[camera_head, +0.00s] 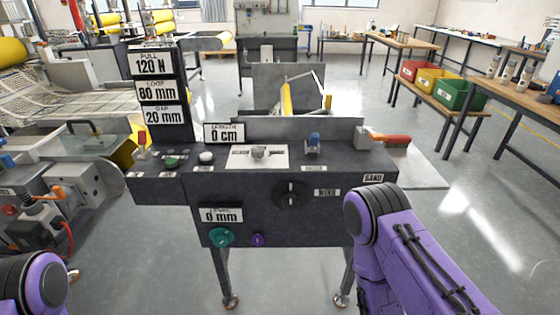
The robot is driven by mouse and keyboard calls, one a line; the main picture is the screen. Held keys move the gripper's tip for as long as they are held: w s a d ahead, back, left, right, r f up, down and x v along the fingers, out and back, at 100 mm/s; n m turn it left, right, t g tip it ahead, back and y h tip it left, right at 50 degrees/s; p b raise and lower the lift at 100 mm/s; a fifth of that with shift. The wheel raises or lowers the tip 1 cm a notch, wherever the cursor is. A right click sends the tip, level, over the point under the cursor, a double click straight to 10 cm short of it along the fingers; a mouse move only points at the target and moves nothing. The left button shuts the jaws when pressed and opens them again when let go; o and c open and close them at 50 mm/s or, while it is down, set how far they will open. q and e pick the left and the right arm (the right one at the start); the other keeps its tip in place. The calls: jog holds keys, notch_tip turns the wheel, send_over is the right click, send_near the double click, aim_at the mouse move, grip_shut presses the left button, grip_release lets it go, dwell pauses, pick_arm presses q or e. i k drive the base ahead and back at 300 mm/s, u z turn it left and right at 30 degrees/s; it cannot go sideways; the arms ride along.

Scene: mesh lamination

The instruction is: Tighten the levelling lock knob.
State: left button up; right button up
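On the lower front panel of the dark console (270,215), a teal knob (221,236) and a smaller purple knob (257,239) sit below a display (221,214) reading 0 mm. The display's top word looks like LEVEL. The small labels by these two knobs are too blurred to read, so I cannot tell which is the lock knob or how tight it is. Purple links of my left arm show at the lower left and of my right arm at the lower right. Neither gripper is in view.
A large black dial (291,194) sits above and right of the knobs. A machine with an orange handle (51,193) stands left. The floor before the panel looks clear.

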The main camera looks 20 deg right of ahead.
aim_at(258, 240)
jog(key=u, duration=0.05)
jog(key=k, duration=1.2)
jog(key=z, duration=0.55)
jog(key=i, duration=1.45)
jog(key=u, duration=0.55)
